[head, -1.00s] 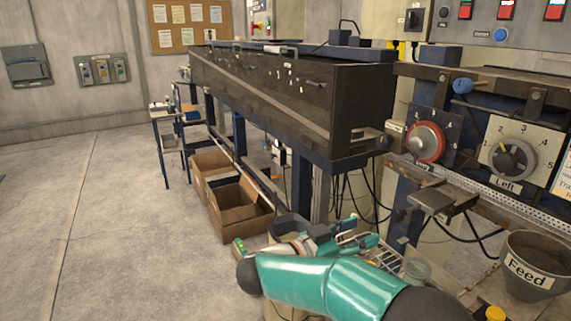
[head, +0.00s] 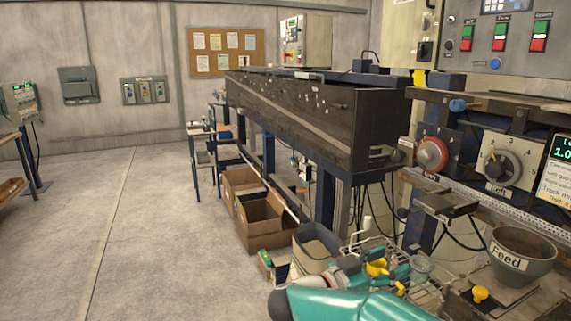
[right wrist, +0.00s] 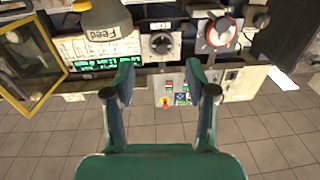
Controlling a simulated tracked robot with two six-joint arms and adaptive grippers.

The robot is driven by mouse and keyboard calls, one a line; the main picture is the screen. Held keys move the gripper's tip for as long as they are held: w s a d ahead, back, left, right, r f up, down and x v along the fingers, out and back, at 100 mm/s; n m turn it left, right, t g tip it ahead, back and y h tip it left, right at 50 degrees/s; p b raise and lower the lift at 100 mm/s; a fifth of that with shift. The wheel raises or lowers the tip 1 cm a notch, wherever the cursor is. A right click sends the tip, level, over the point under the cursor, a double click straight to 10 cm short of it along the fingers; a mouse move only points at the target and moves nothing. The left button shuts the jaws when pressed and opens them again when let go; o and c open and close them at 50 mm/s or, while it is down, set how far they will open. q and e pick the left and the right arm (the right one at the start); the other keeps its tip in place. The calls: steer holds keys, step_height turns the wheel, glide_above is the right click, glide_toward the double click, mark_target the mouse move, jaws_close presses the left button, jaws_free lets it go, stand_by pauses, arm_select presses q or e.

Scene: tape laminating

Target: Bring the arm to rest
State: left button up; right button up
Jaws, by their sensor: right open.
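My right arm, with teal links, comes in at the bottom of the head view. Its gripper (head: 392,278) is over the area beside a wire rack, below the machine's front and left of the grey Feed funnel. In the right wrist view the two teal fingers of my right gripper (right wrist: 161,82) stand wide apart with nothing between them. The arm link hides part of the lower right floor. My left arm and gripper are not in view.
The Feed funnel (head: 520,258) and the red-rimmed dial (head: 432,155) are on the machine to the right. A long dark trough (head: 320,115) stretches back. Cardboard boxes (head: 258,218) and a grey bin (head: 316,250) stand on the floor.

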steer(key=w+f+n+t+y, duration=0.3)
steer(key=f+y, duration=0.1)
steer(key=f, duration=0.4)
steer(key=w+f+n+t+y, duration=0.2)
steer(key=w+f+n+y, duration=0.1)
steer(key=f, duration=0.5)
steer(key=s+a+f+n+g+y, duration=0.1)
steer(key=s+f+n+y, duration=0.15)
steer(key=f, duration=0.55)
steer(key=s+a+f+n+g+y, duration=0.1)
steer(key=s+f+y, duration=0.25)
steer(key=f, duration=0.45)
steer(key=s+a+f+g+y, duration=0.2)
steer(key=s+f+g, duration=0.1)
steer(key=s, duration=0.6)
steer(key=s+a+f+n+g+y, duration=0.1)
steer(key=s+a+f+g+y, duration=0.1)
steer(key=s, duration=0.8)
steer(key=s+a+f+g+y, duration=0.2)
steer(key=s+f+g, duration=0.3)
steer(key=s+f, duration=0.3)
steer(key=shift+s+y, duration=0.7)
steer(key=shift+s, duration=0.1)
steer(key=shift+w, duration=0.1)
